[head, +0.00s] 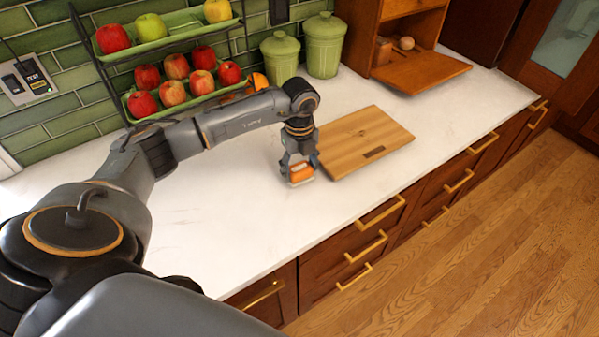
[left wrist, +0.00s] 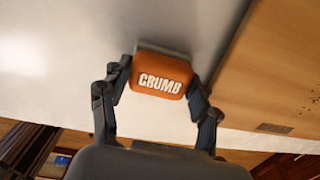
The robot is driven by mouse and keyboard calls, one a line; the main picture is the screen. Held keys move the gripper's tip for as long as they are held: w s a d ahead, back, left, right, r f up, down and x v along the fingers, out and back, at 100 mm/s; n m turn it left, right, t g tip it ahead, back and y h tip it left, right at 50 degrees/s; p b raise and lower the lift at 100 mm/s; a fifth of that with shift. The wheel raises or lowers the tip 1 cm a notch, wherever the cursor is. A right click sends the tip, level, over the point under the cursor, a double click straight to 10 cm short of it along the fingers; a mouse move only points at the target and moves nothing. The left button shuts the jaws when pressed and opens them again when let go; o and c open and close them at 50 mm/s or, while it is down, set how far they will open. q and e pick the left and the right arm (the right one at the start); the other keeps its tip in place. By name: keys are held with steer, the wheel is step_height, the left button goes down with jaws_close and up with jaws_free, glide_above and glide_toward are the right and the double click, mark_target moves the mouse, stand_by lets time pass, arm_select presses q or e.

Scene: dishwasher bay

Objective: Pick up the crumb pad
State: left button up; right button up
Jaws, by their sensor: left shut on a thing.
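The crumb pad (head: 301,172) is a small orange block with a pale grey layer on one side. It is at the white counter, just left of the wooden board. In the left wrist view the pad (left wrist: 161,76) shows the word CRUMB in white. My left gripper (head: 300,168) points down and is shut on the pad, with one finger on each side in the left wrist view (left wrist: 160,95). I cannot tell whether the pad touches the counter. My right gripper is not in view.
The wooden cutting board (head: 365,140) lies close to the right of the gripper. A two-tier rack (head: 150,48) of apples and two green canisters (head: 324,45) stand at the back. A wooden bread box (head: 420,70) is open at the far right. The counter's front left (head: 235,225) is clear.

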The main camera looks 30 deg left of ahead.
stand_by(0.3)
arm_select(q)
steer(key=shift+r+b, duration=0.65)
steer(key=d+r+b, duration=0.1)
steer(key=d+r, duration=0.3)
steer(key=d+r+b, duration=0.2)
steer(key=d+r, duration=0.1)
steer(key=d, duration=0.2)
steer(key=d+r+b, duration=0.1)
steer(key=d+r, duration=0.3)
steer(key=d, duration=0.1)
steer(key=shift+w+r+b, duration=0.1)
steer(key=shift+r+b, duration=0.25)
